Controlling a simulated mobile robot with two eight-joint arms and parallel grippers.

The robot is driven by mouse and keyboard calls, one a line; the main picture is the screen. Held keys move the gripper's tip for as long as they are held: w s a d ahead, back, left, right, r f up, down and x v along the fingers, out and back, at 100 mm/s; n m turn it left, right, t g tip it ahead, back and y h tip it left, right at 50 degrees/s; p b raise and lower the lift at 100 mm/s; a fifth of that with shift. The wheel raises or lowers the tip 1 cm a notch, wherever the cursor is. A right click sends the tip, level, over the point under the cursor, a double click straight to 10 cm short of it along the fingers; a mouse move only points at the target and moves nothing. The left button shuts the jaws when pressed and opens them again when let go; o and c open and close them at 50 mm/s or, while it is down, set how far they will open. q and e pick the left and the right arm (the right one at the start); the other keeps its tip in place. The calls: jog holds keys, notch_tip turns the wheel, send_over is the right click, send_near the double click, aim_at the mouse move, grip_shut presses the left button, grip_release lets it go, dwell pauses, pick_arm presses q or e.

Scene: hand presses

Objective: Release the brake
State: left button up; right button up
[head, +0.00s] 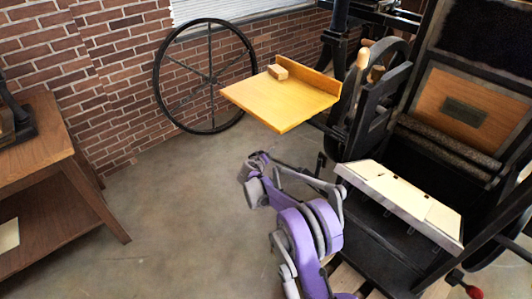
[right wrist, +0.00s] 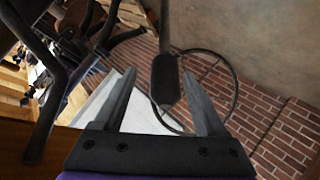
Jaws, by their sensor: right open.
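In the right wrist view a black lever with a flat paddle-shaped end (right wrist: 166,80) lies between the two fingers of my right gripper (right wrist: 166,100). The fingers are open, with a gap on each side of the paddle. This lever may be the brake; I cannot tell for certain. In the head view my purple right arm reaches up from the bottom, and its gripper (head: 258,163) is beside the dark press (head: 380,240), below the wooden board. The lever is hard to make out there. My left gripper is not in view.
A wooden board (head: 285,105) with a small block (head: 277,72) juts out above my gripper. A large spoked wheel (head: 160,85) leans at the brick wall. A wooden table (head: 35,150) stands at left. A red knob (head: 473,291) shows at lower right. The floor at left is clear.

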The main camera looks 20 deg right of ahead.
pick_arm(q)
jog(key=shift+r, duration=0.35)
pick_arm(e)
jog(key=v, duration=0.6)
jog(key=shift+d, duration=0.1)
